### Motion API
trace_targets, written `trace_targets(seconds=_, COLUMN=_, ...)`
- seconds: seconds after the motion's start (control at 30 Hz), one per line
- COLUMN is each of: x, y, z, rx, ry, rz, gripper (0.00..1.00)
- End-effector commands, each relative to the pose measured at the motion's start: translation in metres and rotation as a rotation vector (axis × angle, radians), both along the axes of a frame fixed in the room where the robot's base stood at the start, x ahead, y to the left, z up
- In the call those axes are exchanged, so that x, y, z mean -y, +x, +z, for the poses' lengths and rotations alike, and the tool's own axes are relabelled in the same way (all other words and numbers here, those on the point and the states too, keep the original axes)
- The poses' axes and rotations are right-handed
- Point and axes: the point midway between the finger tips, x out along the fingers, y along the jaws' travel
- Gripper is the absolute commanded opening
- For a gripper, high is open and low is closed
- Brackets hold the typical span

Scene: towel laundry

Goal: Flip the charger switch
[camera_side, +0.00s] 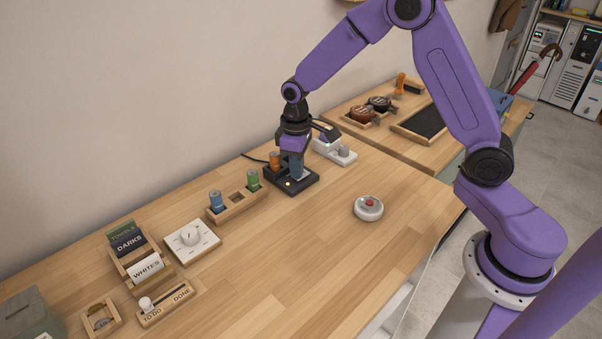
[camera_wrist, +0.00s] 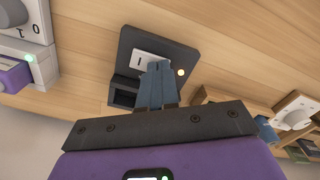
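The charger is a black box (camera_side: 305,187) on the table by the wall. In the wrist view, its dark plate (camera_wrist: 190,50) carries a white switch (camera_wrist: 143,63) with a dark line on it and a small glowing yellowish light (camera_wrist: 181,72). My gripper (camera_side: 297,173) points down over the charger. Its blue-grey fingers (camera_wrist: 159,68) are together with nothing seen between them, their tips at the switch's edge; I cannot tell if they touch. They hide part of the switch. An orange cylinder (camera_side: 275,158) stands at the charger's back left.
A wooden holder (camera_side: 240,205) with blue and green cylinders and a white dial box (camera_side: 192,240) lie to the left. A white device (camera_side: 335,152) with a knob stands close behind right. The table's middle front is clear.

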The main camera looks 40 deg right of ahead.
Motion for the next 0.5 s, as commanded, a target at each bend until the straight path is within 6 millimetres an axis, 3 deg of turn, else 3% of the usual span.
trace_targets(seconds=0.23, x=0.000, y=0.000, z=-0.001, rx=-0.001, ry=-0.001, rz=0.000, gripper=0.00)
trace_targets(seconds=0.5, x=0.000, y=0.000, z=0.017, rx=0.001, ry=0.001, rz=0.000, gripper=0.00)
